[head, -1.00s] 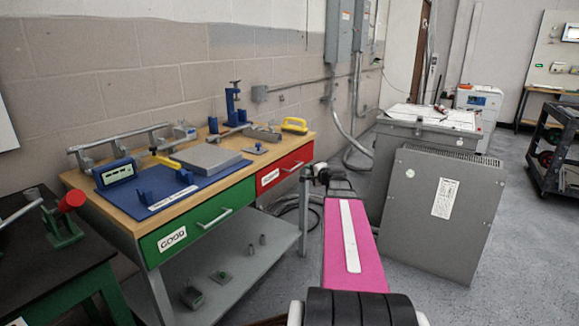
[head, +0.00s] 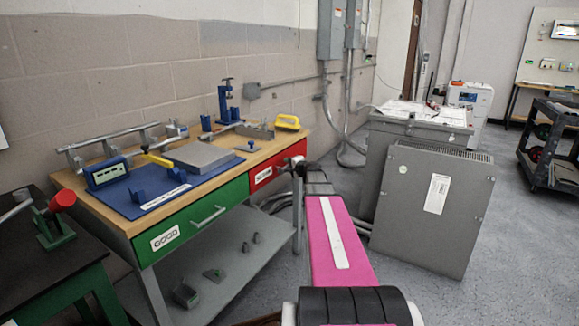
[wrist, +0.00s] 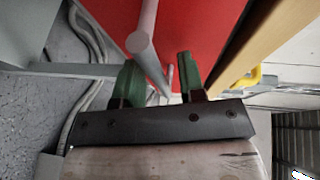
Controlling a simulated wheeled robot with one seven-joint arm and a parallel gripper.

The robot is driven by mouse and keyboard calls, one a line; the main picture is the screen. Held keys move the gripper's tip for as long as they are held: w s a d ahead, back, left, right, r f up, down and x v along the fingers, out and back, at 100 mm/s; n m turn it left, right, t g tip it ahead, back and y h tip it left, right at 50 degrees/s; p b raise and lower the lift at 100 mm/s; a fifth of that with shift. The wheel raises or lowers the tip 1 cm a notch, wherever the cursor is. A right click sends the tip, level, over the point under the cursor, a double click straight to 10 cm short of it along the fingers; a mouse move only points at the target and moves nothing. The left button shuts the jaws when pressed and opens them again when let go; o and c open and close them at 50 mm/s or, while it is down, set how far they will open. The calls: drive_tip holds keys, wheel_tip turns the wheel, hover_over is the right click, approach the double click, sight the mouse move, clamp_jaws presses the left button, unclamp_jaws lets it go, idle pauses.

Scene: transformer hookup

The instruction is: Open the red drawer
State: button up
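The red drawer (head: 275,172) is on the right of the workbench front, with a white label on its face. It looks shut. In the wrist view its red face (wrist: 200,25) fills the upper middle, with the grey bar handle (wrist: 143,45) crossing in front. My gripper (wrist: 160,80) is open, its two green fingers apart. The handle runs between the fingers in the picture; contact is not visible. In the head view my gripper (head: 299,168) is at the right end of the red drawer, and hides most of the handle.
The green drawer (head: 195,217) is left of the red one and shut. The wooden bench top (head: 225,172) holds a blue mat and tools. A lower grey shelf (head: 215,280) carries small parts. A large grey cabinet (head: 430,205) stands close to the right of my arm.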

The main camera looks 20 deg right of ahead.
drive_tip(key=shift+c, duration=0.4)
clamp_jaws()
drive_tip(key=s+d, duration=0.9)
drive_tip(key=s, duration=0.2)
drive_tip(key=s+d, duration=0.9)
drive_tip(key=s, duration=0.3)
drive_tip(key=shift+s, duration=0.15)
drive_tip(key=shift+o, duration=0.4)
unclamp_jaws()
drive_tip(key=shift+d, duration=0.1)
drive_tip(key=v, duration=1)
drive_tip(key=shift+s, duration=0.35)
drive_tip(key=shift+d, duration=0.1)
